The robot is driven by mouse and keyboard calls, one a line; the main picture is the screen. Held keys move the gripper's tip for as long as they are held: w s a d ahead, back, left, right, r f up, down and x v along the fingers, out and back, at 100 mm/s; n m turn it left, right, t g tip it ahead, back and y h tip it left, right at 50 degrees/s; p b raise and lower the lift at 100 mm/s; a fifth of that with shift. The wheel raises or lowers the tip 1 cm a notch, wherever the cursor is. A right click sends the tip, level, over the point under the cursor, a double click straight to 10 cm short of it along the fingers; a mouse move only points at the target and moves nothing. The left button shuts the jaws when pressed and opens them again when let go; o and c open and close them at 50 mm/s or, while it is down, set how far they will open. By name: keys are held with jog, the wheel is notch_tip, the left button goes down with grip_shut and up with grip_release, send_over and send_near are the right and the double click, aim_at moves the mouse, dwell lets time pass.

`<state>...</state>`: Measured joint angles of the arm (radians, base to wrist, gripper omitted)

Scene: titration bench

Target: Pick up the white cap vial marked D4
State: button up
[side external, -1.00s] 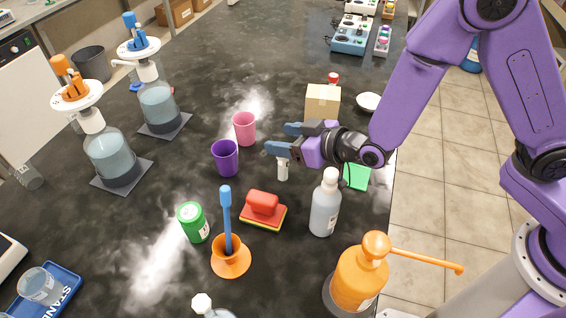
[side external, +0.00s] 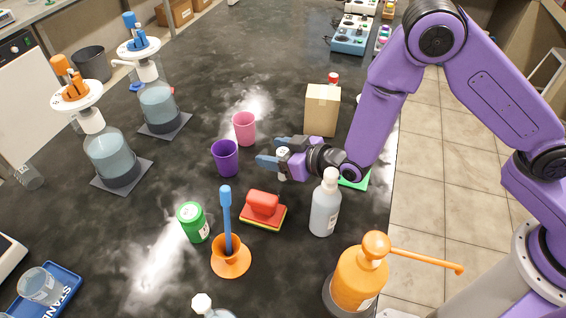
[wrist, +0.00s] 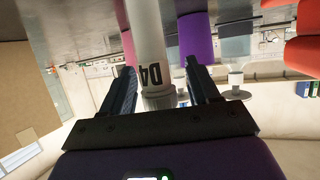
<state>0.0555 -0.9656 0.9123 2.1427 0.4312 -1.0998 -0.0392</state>
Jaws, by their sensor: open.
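The white cap vial marked D4 (wrist: 149,45) stands between the two fingers of my gripper (wrist: 158,70) in the wrist view, its D4 label facing the camera. The picture there is upside down, with the bench top above. My gripper is open, with a finger on each side of the vial and a visible gap to the right finger. In the side external view my gripper (side external: 273,151) is low over the bench, and the vial (side external: 283,155) shows only partly between the blue fingers.
A purple cup (side external: 225,158) and a pink cup (side external: 245,128) stand left of my gripper.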

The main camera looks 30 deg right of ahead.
jog(key=shift+c, duration=0.2)
jog(key=c, duration=1)
jog(key=shift+r, duration=0.15)
